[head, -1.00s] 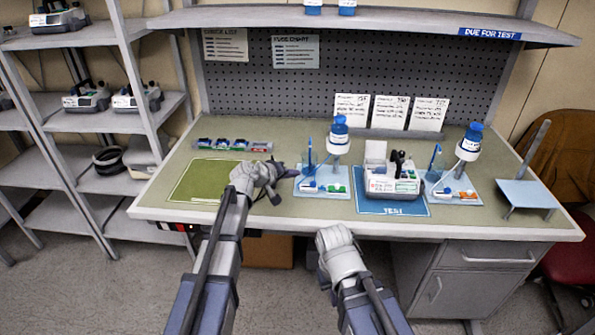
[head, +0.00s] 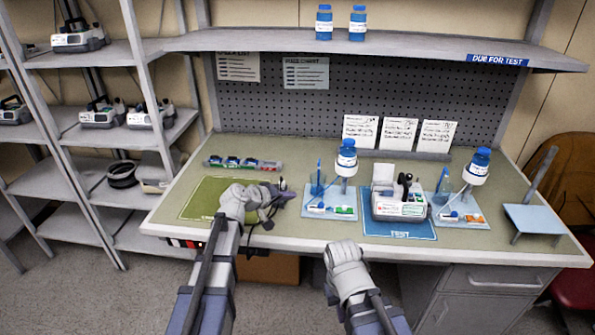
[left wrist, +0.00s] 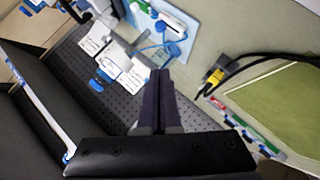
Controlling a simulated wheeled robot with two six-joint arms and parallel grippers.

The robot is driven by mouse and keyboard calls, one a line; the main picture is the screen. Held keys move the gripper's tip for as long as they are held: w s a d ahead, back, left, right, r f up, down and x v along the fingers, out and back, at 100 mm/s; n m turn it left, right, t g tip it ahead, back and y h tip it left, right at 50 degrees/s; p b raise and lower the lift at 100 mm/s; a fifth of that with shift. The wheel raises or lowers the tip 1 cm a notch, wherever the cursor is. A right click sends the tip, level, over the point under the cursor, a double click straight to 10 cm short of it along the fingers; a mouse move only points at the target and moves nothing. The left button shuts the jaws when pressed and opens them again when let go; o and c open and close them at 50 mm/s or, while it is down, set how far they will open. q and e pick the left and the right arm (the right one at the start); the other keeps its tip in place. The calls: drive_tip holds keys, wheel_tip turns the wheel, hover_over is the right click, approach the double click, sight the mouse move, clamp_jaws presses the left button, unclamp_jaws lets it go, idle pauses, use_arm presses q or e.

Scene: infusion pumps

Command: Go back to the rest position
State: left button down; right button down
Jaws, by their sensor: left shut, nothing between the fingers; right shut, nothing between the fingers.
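My left gripper (head: 278,197) is over the bench front, between the green mat (head: 200,198) and the left blue tray. In the left wrist view its two dark fingers (left wrist: 160,85) are together with nothing between them. My right arm (head: 345,272) is below the bench's front edge, and its gripper fingers are hidden from the head camera. An infusion pump (head: 398,203) stands on the blue TEST mat (head: 400,231), apart from both arms.
Two blue trays (head: 318,211) with inverted blue-capped bottles flank the pump. A light-blue stand (head: 535,219) is at the right. A strip of small parts (head: 242,163) lies behind the green mat. Shelves with pumps (head: 100,113) stand at the left.

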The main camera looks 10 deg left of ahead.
use_arm(q)
drive_tip(key=s+d+f+m+g+y, duration=0.1)
drive_tip(key=s+d+f+m+g, duration=0.2)
drive_tip(key=s, duration=0.4)
drive_tip(key=s+d+f+m+g+y, duration=0.1)
drive_tip(key=s+d+f+m+g, duration=0.15)
drive_tip(key=s+d+f, duration=0.45)
drive_tip(key=s+a+m+g+y, duration=0.1)
drive_tip(key=s+a+g+y, duration=0.1)
drive_tip(key=s, duration=0.6)
drive_tip(key=s+a+m+g+y, duration=0.1)
drive_tip(key=s+y, duration=0.3)
drive_tip(key=s, duration=0.5)
drive_tip(key=shift+a+f+g, duration=0.4)
drive_tip(key=shift+a+g, duration=0.25)
drive_tip(key=shift+g, duration=0.2)
